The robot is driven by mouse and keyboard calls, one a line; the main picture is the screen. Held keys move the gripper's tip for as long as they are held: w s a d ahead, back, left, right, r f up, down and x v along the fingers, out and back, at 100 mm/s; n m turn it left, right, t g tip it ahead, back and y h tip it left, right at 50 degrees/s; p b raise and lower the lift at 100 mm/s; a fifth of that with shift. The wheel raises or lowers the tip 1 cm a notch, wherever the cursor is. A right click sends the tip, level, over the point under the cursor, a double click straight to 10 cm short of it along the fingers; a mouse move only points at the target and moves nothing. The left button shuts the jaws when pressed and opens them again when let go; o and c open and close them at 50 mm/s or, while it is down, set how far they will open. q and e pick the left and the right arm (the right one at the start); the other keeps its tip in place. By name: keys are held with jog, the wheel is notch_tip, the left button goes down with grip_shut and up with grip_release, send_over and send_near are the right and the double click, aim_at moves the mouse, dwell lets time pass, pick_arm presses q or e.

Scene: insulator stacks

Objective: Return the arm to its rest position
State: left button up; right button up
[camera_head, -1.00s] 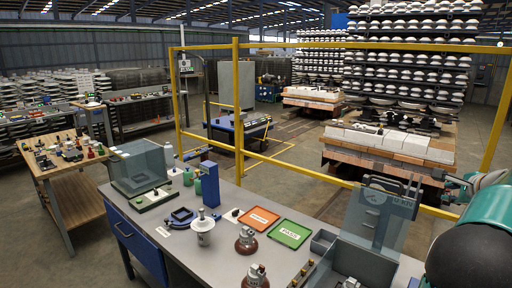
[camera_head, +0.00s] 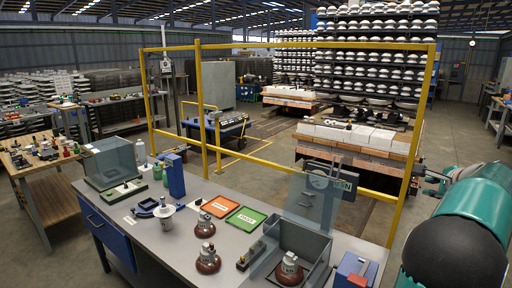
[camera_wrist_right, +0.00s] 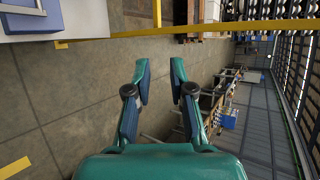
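My right arm, teal with a black joint cap, fills the lower right of the head view. Its gripper (camera_head: 430,174) is small there, off the right side of the workbench and above the floor. In the right wrist view the gripper (camera_wrist_right: 159,68) has its two fingers apart with nothing between them, only bare floor beyond. My left arm and gripper are not in either view.
The grey workbench (camera_head: 190,262) holds brown insulators (camera_head: 208,259), a white insulator (camera_head: 166,227), an orange tray (camera_head: 220,207), a green tray (camera_head: 245,220) and an open clear-walled box (camera_head: 310,240). A yellow rail frame (camera_head: 398,215) stands behind. Floor at right is free.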

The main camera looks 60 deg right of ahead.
jog(key=w+a+f+n+t+y, duration=0.1)
jog(key=w+f+n+t+y, duration=0.15)
jog(key=w+f, duration=0.6)
jog(key=w+a+f+n+t+y, duration=0.1)
jog(key=w+a+f+t+y, duration=0.15)
jog(key=w, duration=1.05)
jog(key=w+a+f+n+g+y, duration=0.3)
jog(key=w+a+f+y, duration=0.5)
jog(key=w+a+f, duration=1.05)
jog(key=a+f+n+g+y, duration=0.2)
jog(key=a+f+n, duration=0.4)
jog(key=a, duration=0.8)
jog(key=a+f+n+g+y, duration=0.1)
jog(key=a+f+n+g, duration=0.2)
jog(key=a+f, duration=0.8)
jog(key=s+a+f+n, duration=0.2)
jog(key=s+a+n, duration=0.5)
jog(key=a+n, duration=0.1)
jog(key=s+a+f+n+g+h, duration=0.1)
jog(key=s+a+f+n, duration=0.2)
jog(key=s+a+n, duration=0.3)
jog(key=a+n, duration=0.2)
jog(key=a, duration=0.2)
jog(key=shift+s+f+g, duration=0.2)
jog(key=shift+s+g, duration=0.1)
jog(key=shift+s, duration=0.05)
